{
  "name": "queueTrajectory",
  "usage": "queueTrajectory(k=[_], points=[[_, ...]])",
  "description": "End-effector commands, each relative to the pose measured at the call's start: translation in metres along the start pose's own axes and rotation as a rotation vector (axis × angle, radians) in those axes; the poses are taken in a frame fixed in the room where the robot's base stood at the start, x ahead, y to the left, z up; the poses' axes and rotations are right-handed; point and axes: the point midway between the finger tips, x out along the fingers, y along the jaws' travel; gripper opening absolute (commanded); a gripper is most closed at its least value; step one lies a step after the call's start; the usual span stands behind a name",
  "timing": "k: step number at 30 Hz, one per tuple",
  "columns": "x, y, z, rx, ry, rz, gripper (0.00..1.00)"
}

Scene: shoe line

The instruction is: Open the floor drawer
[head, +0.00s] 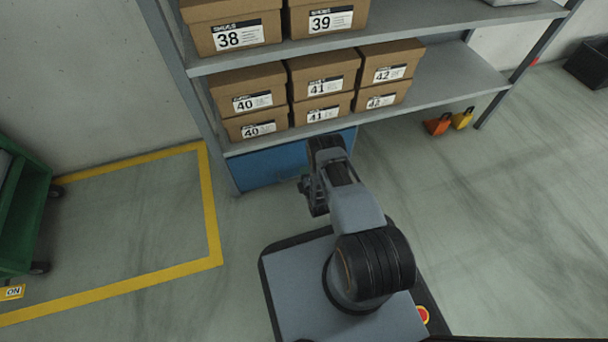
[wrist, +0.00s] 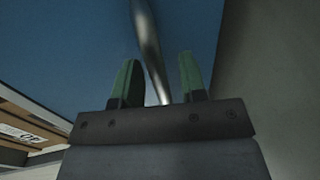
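The floor drawer (head: 272,166) is a blue front low under the shelf rack, closed as far as I can see. In the wrist view its blue face (wrist: 75,45) fills much of the picture. A metal bar handle (wrist: 150,45) runs between the two green-tipped fingers of my gripper (wrist: 158,60). The fingers stand apart, with gaps visible on both sides of the bar. In the head view my arm covers the drawer's right part, and the fingers and handle cannot be made out.
The grey rack (head: 450,90) above the drawer holds several brown shoe boxes (head: 322,76). An orange wedge (head: 438,124) and a yellow one (head: 463,118) lie near its right leg. A green cart (head: 22,210) stands at left beside yellow floor lines (head: 212,215).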

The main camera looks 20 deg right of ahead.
Motion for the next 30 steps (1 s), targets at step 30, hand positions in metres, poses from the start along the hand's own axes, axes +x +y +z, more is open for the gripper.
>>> queueTrajectory(k=[30], points=[[-0.014, -0.002, -0.003, 0.000, 0.007, -0.004, 0.00]])
